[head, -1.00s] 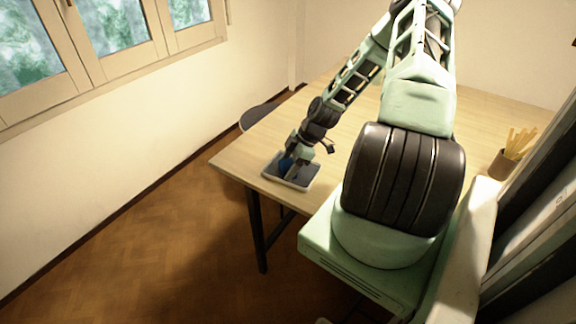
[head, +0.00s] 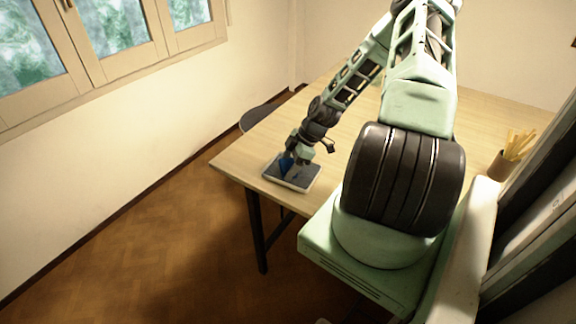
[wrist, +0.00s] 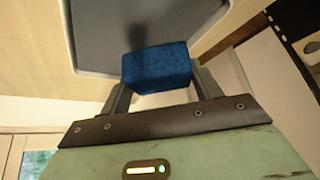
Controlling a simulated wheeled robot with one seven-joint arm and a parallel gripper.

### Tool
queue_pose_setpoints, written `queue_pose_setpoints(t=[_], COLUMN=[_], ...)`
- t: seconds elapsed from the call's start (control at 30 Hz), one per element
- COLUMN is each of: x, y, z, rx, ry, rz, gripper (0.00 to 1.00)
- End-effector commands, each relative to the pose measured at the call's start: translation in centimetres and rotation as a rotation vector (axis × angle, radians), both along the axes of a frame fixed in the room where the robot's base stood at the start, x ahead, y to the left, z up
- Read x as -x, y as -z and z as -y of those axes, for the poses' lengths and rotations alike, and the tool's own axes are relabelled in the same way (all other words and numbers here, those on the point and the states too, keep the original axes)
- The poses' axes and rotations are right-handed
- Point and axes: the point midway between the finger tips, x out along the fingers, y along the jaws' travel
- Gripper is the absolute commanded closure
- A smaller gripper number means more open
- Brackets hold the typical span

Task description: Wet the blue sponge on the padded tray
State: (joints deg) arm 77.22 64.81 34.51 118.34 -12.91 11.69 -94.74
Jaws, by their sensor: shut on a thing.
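The blue sponge (wrist: 157,68) is between the two fingers of my gripper (wrist: 157,82) in the wrist view. My gripper is shut on it. In the head view the sponge (head: 285,164) shows as a small blue patch beside my gripper (head: 290,168), over the padded tray. The padded tray (head: 301,184) has a pale rim and a dark grey pad, and lies at the table's near left corner. Its pad (wrist: 190,20) fills the upper middle of the wrist view. A small gap between sponge and pad is hard to judge.
The wooden table (head: 240,155) has a clear surface around the tray. A brown pot of yellow sticks (head: 510,152) stands at the table's right side. A dark rounded seat (head: 258,117) is beyond the table's left edge. Windows (head: 115,30) are on the left wall.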

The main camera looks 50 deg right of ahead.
Motion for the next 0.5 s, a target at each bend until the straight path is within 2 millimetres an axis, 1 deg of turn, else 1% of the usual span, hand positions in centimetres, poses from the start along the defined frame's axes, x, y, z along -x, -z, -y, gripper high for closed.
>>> queue_pose_setpoints(t=[0.03, 0.5], x=[0.0, -0.1], y=[-0.8, -4.5], z=[0.0, 0.0], rx=[0.001, 0.001], ry=[0.000, -0.001], rz=[0.001, 0.001], gripper=[0.55, 0.55])
